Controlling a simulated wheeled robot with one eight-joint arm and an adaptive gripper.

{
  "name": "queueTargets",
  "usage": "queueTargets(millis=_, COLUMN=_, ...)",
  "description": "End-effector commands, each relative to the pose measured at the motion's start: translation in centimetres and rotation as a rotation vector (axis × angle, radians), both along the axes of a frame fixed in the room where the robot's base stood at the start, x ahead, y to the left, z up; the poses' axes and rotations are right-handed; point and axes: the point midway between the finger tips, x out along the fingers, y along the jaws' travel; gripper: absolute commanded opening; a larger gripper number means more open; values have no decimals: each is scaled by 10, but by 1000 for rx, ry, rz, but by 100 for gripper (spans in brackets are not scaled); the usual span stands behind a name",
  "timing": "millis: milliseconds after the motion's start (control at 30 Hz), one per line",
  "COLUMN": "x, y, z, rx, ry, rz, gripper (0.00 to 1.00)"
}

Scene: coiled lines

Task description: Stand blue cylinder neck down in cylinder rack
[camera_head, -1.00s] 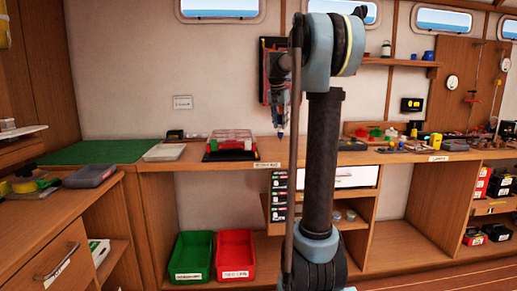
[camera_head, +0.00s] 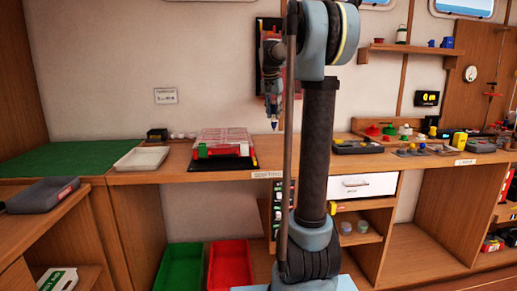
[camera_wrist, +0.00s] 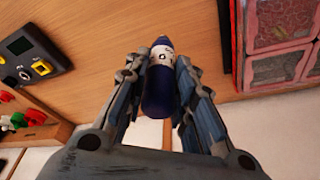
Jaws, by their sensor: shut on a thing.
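The blue cylinder (camera_wrist: 160,88) is dark blue with a white label band and a narrower end pointing away from the wrist. My gripper (camera_wrist: 161,68) is shut on it, with one finger on each side. In the head view, my gripper (camera_head: 272,108) hangs above the bench front, and the cylinder's small dark blue tip (camera_head: 274,125) points down below it, clear of the bench. My fingers hide most of the cylinder there. I cannot tell for sure which thing is the cylinder rack.
A red and clear case (camera_head: 222,143) sits left of my gripper on the bench (camera_head: 300,150), with a pale tray (camera_head: 142,158) and green mat (camera_head: 60,160) farther left.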

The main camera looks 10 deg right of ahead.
Motion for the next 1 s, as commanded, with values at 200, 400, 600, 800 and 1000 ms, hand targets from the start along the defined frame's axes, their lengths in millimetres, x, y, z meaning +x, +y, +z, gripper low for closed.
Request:
queueTargets(millis=200, x=0, y=1, z=-26, rx=0, ry=0, rz=2, gripper=0)
queueTargets(millis=400, x=0, y=2, z=-53, rx=0, ry=0, rz=2, gripper=0)
queueTargets(millis=600, x=0, y=2, z=-64, rx=0, ry=0, rz=2, gripper=0)
queueTargets(millis=800, x=0, y=2, z=-90, rx=0, ry=0, rz=2, gripper=0)
queueTargets(millis=1000, x=0, y=1, z=-100, rx=0, ry=0, rz=2, gripper=0)
